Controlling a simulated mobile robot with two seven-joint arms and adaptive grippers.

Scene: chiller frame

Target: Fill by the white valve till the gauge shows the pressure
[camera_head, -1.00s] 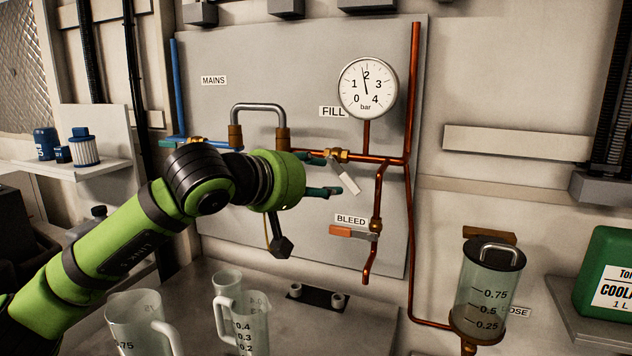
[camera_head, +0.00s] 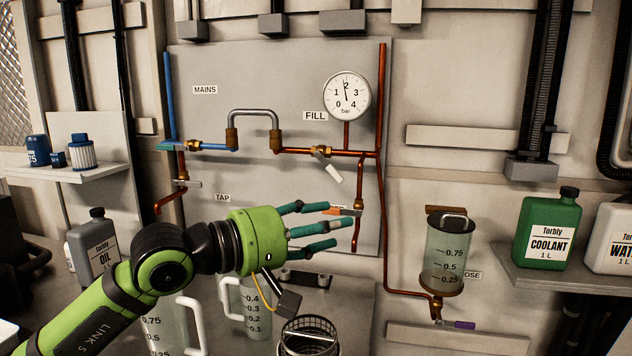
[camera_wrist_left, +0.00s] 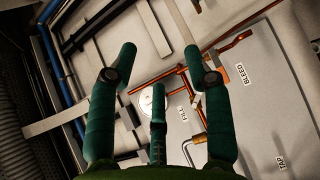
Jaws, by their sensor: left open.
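The white valve handle (camera_head: 333,172) hangs down and to the right from the brass fill valve (camera_head: 320,152) on the copper pipe, below the FILL label. The round pressure gauge (camera_head: 346,97) stands above the pipe; its needle points almost straight up, just left of the 2. My left gripper (camera_head: 333,226) is open and empty, below the white handle and apart from it in the head view. Its fingers partly cover the orange bleed handle (camera_head: 340,211) and the BLEED label. In the left wrist view its spread fingers (camera_wrist_left: 158,85) frame the gauge (camera_wrist_left: 146,101). My right gripper is not seen.
A dosing vessel (camera_head: 449,253) is at the right, with a green coolant bottle (camera_head: 546,230) on a shelf.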

